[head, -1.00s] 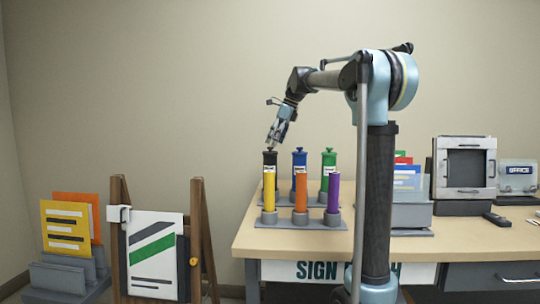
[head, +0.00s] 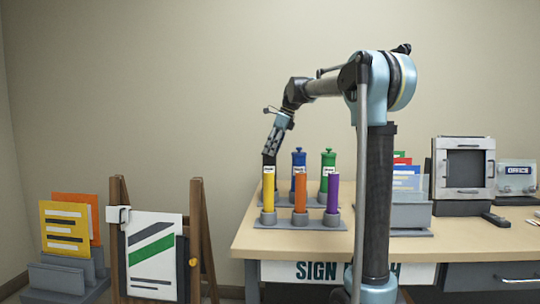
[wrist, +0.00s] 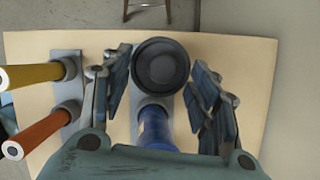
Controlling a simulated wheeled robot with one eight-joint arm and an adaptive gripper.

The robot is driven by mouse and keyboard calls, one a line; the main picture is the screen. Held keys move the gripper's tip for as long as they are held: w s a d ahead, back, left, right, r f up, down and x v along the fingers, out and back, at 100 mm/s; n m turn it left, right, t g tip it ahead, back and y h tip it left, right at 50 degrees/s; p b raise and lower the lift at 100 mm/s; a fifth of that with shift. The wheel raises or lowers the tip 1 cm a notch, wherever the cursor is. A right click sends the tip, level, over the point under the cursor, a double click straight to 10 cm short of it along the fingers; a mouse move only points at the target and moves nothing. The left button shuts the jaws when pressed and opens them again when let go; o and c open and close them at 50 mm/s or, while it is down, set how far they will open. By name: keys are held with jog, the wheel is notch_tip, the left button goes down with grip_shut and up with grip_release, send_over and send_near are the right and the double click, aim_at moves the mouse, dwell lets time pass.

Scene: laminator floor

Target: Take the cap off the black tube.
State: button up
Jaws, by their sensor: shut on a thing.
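The black tube (head: 268,160) stands in the rack's back row at the left, mostly hidden behind the yellow tube. Its round black cap (wrist: 162,66) shows end-on between my fingers in the wrist view. My gripper (head: 270,150) is over the top of the black tube, pointing down. In the wrist view my gripper (wrist: 160,78) has a finger on each side of the cap and is shut on it. The head view does not show a gap between cap and tube; I cannot tell whether the cap is still seated.
Blue (head: 299,158) and green (head: 328,158) capped tubes stand to the right in the back row. Yellow (head: 268,193), orange (head: 300,192) and purple (head: 333,193) tubes stand in front. The rack (head: 285,224) sits near the left end of the table (head: 390,245).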

jog(key=shift+r, duration=0.1)
notch_tip(320, 180, up, 10)
jog(key=shift+f, duration=0.1)
dwell(0.4)
